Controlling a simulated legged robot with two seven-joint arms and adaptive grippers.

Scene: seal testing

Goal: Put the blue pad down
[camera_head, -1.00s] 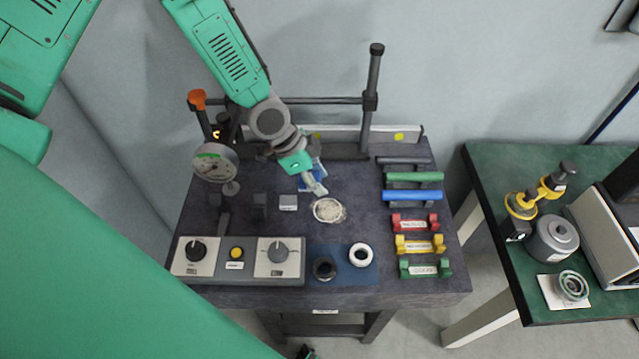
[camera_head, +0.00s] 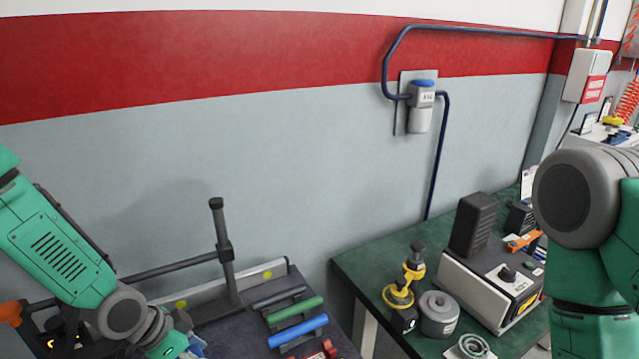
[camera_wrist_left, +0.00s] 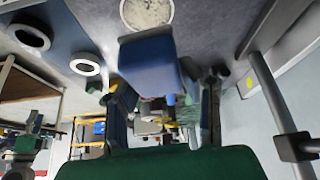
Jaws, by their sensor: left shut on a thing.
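The blue pad (camera_wrist_left: 155,68) shows large in the left wrist view, held between the fingers of my left gripper (camera_wrist_left: 162,98). The gripper is shut on it, with the pad's far end close to a white round dish (camera_wrist_left: 147,12) on the dark table top. In the head view my left gripper (camera_head: 192,347) is at the bottom left edge, mostly cut off, with only a bit of blue showing beside it. My right arm shows at the right edge, but its gripper is out of view.
A stand with an upright post (camera_head: 223,245) rises behind the left gripper. Green (camera_head: 296,310) and blue (camera_head: 298,331) bars lie to its right. A green table (camera_head: 365,270) holds instruments.

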